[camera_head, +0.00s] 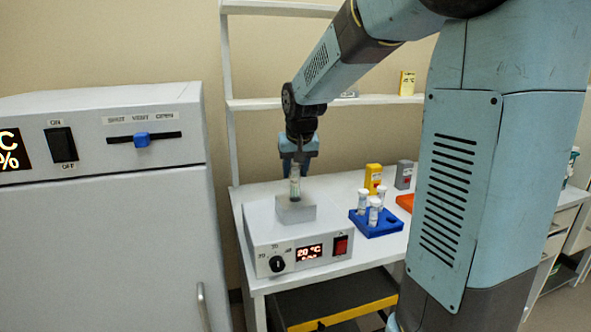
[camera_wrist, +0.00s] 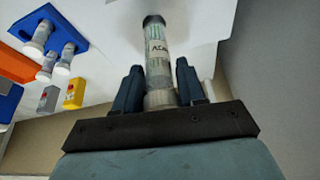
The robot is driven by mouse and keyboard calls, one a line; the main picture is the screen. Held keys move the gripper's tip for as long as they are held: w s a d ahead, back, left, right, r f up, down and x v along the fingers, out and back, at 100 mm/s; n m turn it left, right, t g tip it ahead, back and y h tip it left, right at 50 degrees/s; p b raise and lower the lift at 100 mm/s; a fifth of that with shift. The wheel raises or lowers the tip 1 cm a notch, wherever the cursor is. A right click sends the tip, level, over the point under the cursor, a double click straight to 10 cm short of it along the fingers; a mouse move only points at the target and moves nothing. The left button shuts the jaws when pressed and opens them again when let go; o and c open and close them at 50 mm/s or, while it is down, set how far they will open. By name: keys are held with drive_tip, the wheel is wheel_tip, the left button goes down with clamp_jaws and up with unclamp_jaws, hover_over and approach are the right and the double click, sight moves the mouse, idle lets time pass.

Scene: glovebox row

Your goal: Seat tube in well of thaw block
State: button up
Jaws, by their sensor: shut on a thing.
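My gripper (camera_head: 297,158) is above the thaw block, shut on a clear tube (camera_head: 295,184) with a printed label. In the wrist view the tube (camera_wrist: 158,50) stands between the two fingers of my gripper (camera_wrist: 159,80), its far end dark. The thaw block (camera_head: 295,211) is a small grey block on top of a white heater unit (camera_head: 262,237). In the head view the tube is roughly upright, and its lower end meets the block's top in the picture. I cannot tell whether it is inside a well. The well opening is not clearly visible.
A blue rack (camera_head: 382,230) holding several white-capped tubes (camera_head: 363,201) stands right of the heater. Yellow (camera_head: 373,178) and grey (camera_head: 404,174) bottles and an orange tray (camera_head: 406,202) are behind it. A white cabinet (camera_head: 100,220) stands at left. A shelf (camera_head: 260,103) runs above the bench.

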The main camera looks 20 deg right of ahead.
sight(295, 197)
drive_tip(key=shift+f, duration=3)
drive_tip(key=o, duration=1.2)
drive_tip(key=v, duration=1.3)
drive_tip(key=shift+s+r, duration=0.15)
drive_tip(key=shift+r, duration=0.2)
drive_tip(key=shift+n+t, duration=0.6)
drive_tip(key=s+f, duration=0.1)
drive_tip(key=s, duration=0.6)
drive_tip(key=s+f, duration=0.1)
drive_tip(key=s, duration=0.7)
drive_tip(key=s+d+f, duration=0.1)
drive_tip(key=s, duration=0.6)
drive_tip(key=shift+s+f, duration=0.2)
drive_tip(key=shift+s, duration=0.2)
